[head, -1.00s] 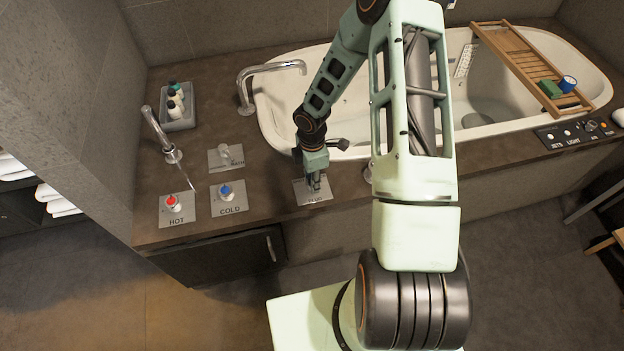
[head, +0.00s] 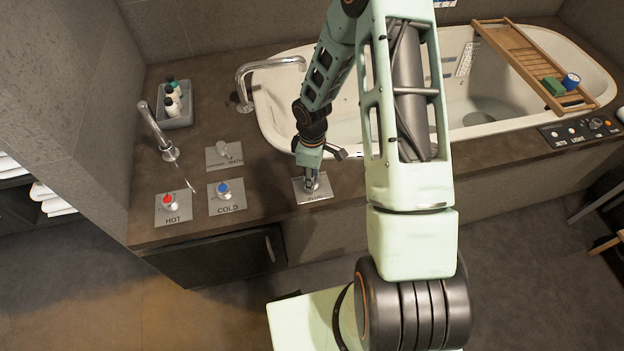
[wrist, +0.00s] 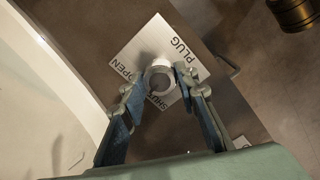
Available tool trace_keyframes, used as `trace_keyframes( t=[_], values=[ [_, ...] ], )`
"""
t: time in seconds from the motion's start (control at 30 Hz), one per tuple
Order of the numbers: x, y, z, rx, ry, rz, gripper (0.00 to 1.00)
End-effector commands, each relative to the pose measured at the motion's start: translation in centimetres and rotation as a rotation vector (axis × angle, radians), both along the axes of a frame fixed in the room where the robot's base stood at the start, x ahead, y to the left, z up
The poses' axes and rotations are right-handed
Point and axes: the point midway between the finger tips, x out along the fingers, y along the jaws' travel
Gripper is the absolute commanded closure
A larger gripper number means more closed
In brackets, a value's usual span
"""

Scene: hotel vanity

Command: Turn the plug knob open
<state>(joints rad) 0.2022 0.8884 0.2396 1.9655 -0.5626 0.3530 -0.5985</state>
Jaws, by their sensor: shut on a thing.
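The plug plate (head: 322,196) is a small grey square on the brown counter in front of the tub. In the wrist view the plate (wrist: 140,47) carries the words PLUG, OPEN and SHUT. The plug knob (wrist: 158,77) is a round metal knob in the middle of the plate. My gripper (wrist: 157,78) reaches down over it, with one finger on each side, shut on the knob. In the head view my gripper (head: 311,183) covers most of the knob. Where the knob's pointer aims is unclear.
The hot knob (head: 169,202) and cold knob (head: 223,190) stand to the left on their plates, with a lever (head: 223,149) behind.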

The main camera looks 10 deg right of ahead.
Motion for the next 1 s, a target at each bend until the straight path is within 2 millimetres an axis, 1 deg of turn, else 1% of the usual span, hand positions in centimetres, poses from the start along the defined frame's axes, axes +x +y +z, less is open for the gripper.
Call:
trace_keyframes(
  t=[0.3, 0.6, 0.8, 1.0],
  values=[
    [0.08, 0.02, -0.17, 0.0, -0.002, -0.303, 0.96],
    [0.11, 0.03, -0.11, 0.001, -0.003, -0.563, 0.96],
    [0.13, 0.02, -0.04, 0.001, -0.003, -0.692, 0.96],
    [0.1, 0.02, -0.02, 0.001, -0.002, -0.772, 0.96]
  ],
)
